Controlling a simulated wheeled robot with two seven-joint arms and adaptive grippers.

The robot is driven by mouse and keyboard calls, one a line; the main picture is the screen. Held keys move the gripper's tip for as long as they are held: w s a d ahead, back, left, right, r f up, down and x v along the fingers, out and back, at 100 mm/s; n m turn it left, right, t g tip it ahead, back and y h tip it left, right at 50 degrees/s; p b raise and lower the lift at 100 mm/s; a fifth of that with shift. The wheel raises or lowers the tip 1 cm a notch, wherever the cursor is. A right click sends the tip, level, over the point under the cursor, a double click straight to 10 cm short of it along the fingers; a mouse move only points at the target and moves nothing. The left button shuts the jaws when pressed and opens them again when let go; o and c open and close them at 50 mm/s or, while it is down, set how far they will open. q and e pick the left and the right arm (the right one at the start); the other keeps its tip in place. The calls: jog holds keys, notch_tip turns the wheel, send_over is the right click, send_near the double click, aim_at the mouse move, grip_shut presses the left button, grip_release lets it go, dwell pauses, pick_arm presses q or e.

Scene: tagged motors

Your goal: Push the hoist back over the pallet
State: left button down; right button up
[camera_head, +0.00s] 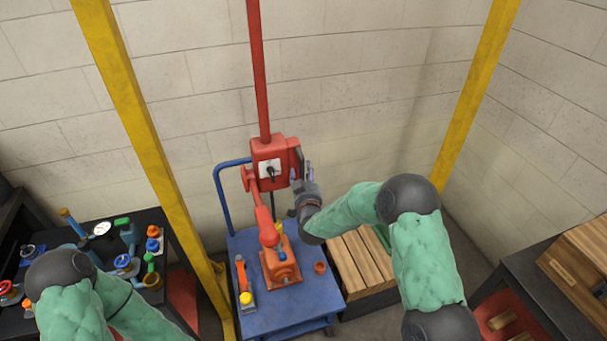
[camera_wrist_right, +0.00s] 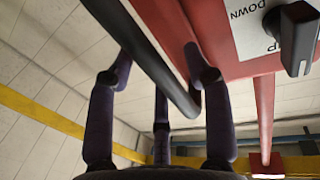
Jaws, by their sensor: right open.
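The hoist is a red box (camera_head: 268,153) on a red vertical bar, above the blue cart in the head view. A white plate with a black switch (camera_wrist_right: 295,35) shows on it in the right wrist view. A black handle bar (camera_wrist_right: 150,60) runs along its right side. My right gripper (camera_head: 304,183) is at that side, open, with its fingers spread on both sides of the bar. I cannot tell whether they touch it. The wooden slatted pallet (camera_head: 362,255) is right of the cart, partly behind my right arm. My left gripper is out of view.
The blue cart (camera_head: 255,317) holds an orange motor (camera_head: 281,264) under a red link, and an orange-yellow tool (camera_head: 243,280). Yellow posts (camera_head: 150,140) stand left and right. A dark table (camera_head: 155,219) with several small parts is at left; a dark bench (camera_head: 520,290) is at right.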

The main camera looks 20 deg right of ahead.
grip_shut()
jog(key=w+d+b, duration=0.1)
jog(key=d+b, duration=0.9)
jog(key=d, duration=2.8)
jog(key=shift+w, duration=0.1)
grip_release()
